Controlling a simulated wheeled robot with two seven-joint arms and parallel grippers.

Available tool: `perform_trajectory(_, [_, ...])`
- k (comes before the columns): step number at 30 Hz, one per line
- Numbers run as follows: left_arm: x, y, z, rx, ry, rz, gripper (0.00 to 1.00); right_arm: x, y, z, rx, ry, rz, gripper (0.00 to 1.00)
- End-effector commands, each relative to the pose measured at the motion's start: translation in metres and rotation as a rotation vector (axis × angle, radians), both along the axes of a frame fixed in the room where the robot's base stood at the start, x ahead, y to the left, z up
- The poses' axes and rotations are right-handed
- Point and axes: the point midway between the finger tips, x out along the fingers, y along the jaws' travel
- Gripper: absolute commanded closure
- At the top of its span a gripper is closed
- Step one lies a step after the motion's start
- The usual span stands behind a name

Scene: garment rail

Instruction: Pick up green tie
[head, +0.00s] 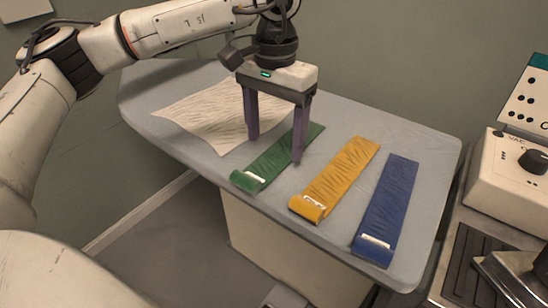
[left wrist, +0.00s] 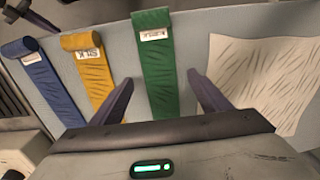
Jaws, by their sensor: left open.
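The green tie (head: 279,157) lies flat on the grey board, leftmost of three ties in the head view, with a rolled end and white label towards the front edge. My left gripper (head: 274,150) is open and points down over the green tie, one finger on either side of it. In the left wrist view the green tie (left wrist: 154,65) runs between the open fingers of my left gripper (left wrist: 160,98). Part of the tie is hidden behind a finger in the head view. Whether the fingers touch the board is hard to tell.
A yellow tie (head: 339,177) and a blue tie (head: 388,205) lie to the right on the board (head: 428,158). A creased white cloth (head: 207,115) lies to the left. A cream machine (head: 512,178) with a black knob stands at the right.

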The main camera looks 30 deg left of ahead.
Motion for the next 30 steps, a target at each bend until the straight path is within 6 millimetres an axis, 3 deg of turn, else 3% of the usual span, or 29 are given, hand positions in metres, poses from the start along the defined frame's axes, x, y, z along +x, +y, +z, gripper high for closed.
perform_trajectory(6, [-0.001, 0.0, -0.025, 0.0, 0.0, 0.001, 0.3, 0.0, 0.0, 0.001, 0.001, -0.003, -0.001, 1.0])
perform_trajectory(13, [0.0, 0.0, -0.027, -0.001, -0.001, 0.001, 0.3, 0.0, 0.0, 0.0, 0.0, -0.002, -0.002, 1.0])
perform_trajectory(21, [0.0, 0.0, -0.027, -0.001, -0.001, 0.001, 0.74, 0.0, -0.001, -0.001, 0.0, 0.001, -0.001, 1.0])
perform_trajectory(30, [0.0, -0.001, -0.022, -0.001, -0.002, 0.001, 0.75, -0.001, -0.001, -0.001, 0.0, 0.002, -0.001, 1.0])
